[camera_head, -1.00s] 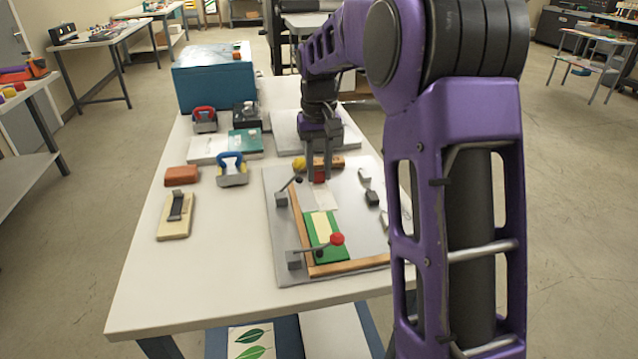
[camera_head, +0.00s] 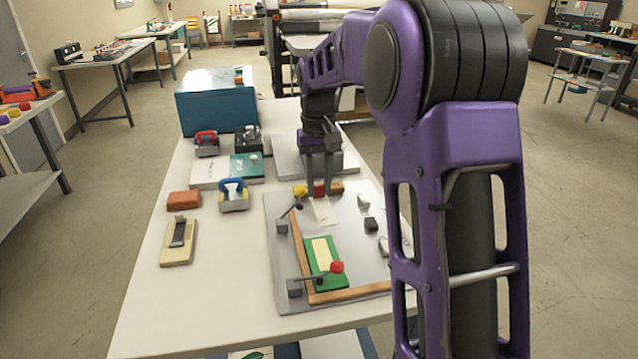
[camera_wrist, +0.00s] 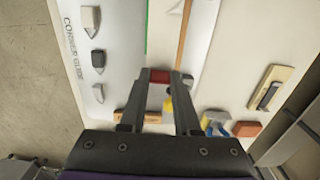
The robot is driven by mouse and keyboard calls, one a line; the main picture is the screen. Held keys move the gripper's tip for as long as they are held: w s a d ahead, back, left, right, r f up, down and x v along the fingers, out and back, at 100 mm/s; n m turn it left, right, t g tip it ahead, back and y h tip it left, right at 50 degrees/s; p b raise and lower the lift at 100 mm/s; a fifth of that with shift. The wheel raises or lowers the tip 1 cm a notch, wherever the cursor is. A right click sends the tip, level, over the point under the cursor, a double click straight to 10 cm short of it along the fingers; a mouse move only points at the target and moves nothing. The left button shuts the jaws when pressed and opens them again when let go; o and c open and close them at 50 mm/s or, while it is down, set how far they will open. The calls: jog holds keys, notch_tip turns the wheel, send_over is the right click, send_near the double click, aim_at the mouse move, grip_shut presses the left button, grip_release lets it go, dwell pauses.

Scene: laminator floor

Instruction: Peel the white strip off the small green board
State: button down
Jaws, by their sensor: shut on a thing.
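My gripper (camera_head: 319,186) is shut on a red tab (camera_head: 319,189) beyond the far end of the small green board. A white strip (camera_head: 324,211) hangs from the tab toward the board, with a small gap between them. The small green board (camera_head: 312,250) lies flat on a grey plate, with a pale cream band (camera_head: 322,252) along its middle. I cannot tell whether the band is bare board or covering.
A wooden corner fence (camera_head: 350,294) borders the board on the grey plate (camera_head: 281,293). A clamp with a red knob (camera_head: 337,267) reaches over the board. Small grey and black blocks (camera_head: 370,223) lie right; a wooden block (camera_head: 177,243) lies left. The table's near left is clear.

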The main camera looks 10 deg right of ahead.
jog(key=shift+r+p, duration=0.9)
jog(key=shift+r, duration=0.2)
